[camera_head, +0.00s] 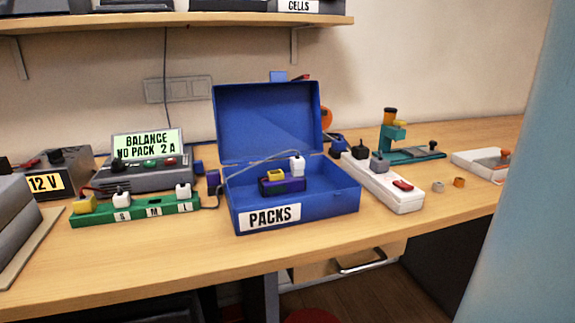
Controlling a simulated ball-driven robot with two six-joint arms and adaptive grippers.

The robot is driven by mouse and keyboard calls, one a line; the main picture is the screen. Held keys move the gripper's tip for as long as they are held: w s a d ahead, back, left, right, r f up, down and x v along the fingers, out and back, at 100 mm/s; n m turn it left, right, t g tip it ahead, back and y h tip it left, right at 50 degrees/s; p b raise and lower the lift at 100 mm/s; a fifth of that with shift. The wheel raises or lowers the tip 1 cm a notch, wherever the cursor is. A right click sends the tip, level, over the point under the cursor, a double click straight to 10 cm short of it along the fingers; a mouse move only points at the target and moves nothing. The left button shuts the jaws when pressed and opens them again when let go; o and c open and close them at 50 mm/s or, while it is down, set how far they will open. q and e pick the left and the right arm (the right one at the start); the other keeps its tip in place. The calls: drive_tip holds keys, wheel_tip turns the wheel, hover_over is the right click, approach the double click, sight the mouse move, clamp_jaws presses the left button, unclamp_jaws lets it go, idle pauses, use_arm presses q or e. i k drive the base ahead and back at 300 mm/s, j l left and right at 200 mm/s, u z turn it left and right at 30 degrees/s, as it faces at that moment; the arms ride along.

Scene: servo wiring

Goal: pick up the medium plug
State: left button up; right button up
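A green board (143,211) with labels S, M and L lies on the bench at the left. A white plug (121,199) stands near the S label and another white plug (183,190) near the L label. A yellow connector (83,204) sits at the board's left end. No plug shows above the M label. Another white plug (297,165) on a grey cable is in the open blue box, at a dark blue pack (282,185) with a yellow connector (276,175). I cannot tell which plug is the medium one. Neither gripper is in view.
The blue box (331,207) labelled PACKS stands mid-bench, lid raised. A balance charger (150,177) is behind the board. A white power strip (383,182) lies right of the box, with a teal stand (411,155) behind. The bench front (180,245) is clear.

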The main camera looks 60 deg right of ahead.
sight(297, 163)
drive_tip(key=z, duration=1.85)
drive_tip(key=l+u, duration=0.15)
drive_tip(key=u, duration=0.35)
drive_tip(key=l+u, duration=0.2)
drive_tip(key=u, duration=0.3)
drive_tip(key=l+u, duration=0.2)
drive_tip(key=u, duration=0.3)
